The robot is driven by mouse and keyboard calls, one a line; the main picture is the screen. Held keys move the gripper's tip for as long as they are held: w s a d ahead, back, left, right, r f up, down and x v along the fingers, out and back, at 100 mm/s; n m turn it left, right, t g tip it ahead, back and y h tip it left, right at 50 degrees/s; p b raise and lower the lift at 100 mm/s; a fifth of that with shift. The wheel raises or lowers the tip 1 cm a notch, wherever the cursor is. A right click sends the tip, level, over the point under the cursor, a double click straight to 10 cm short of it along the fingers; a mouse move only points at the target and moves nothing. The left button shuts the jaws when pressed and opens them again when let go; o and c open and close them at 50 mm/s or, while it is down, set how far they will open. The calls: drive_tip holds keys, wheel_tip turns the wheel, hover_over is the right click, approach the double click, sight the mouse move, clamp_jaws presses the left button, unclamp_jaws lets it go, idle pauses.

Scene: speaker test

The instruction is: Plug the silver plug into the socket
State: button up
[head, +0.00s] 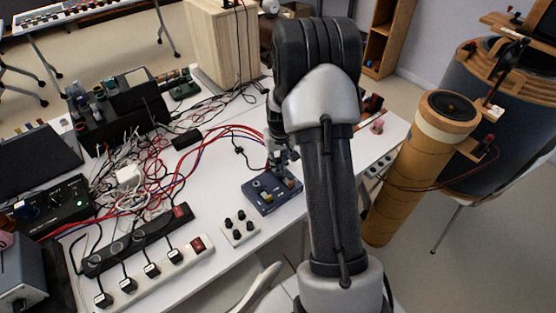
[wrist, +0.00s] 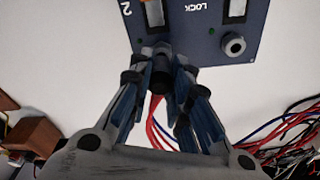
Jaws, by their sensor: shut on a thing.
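My gripper (wrist: 163,62) is shut on a dark cylindrical plug (wrist: 162,82), which looks dark rather than silver here. Its front end is at the near edge of a blue panel box (wrist: 200,47); I cannot tell whether it touches. A silver ring with a dark hole, seemingly the socket (wrist: 234,45), is on the panel to the right of the gripper, and the plug is not in it. In the head view, my gripper (head: 283,158) is above the far edge of the blue box (head: 272,203); the plug is too small to make out.
A white block with black knobs (head: 240,229) stands left of the box. Power strips (head: 155,266) and tangled cables (head: 125,160) fill the table's left side. Red and blue cables (head: 225,132) run towards my gripper. Bare white table (head: 225,185) lies left of the box.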

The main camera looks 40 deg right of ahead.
sight(278, 159)
drive_tip(key=shift+f, duration=0.9)
idle(0.5)
drive_tip(key=o, duration=1)
drive_tip(key=shift+c, duration=0.2)
drive_tip(key=shift+r, duration=0.15)
drive_tip(key=shift+r+p, duration=2.35)
drive_tip(key=shift+r, duration=1.3)
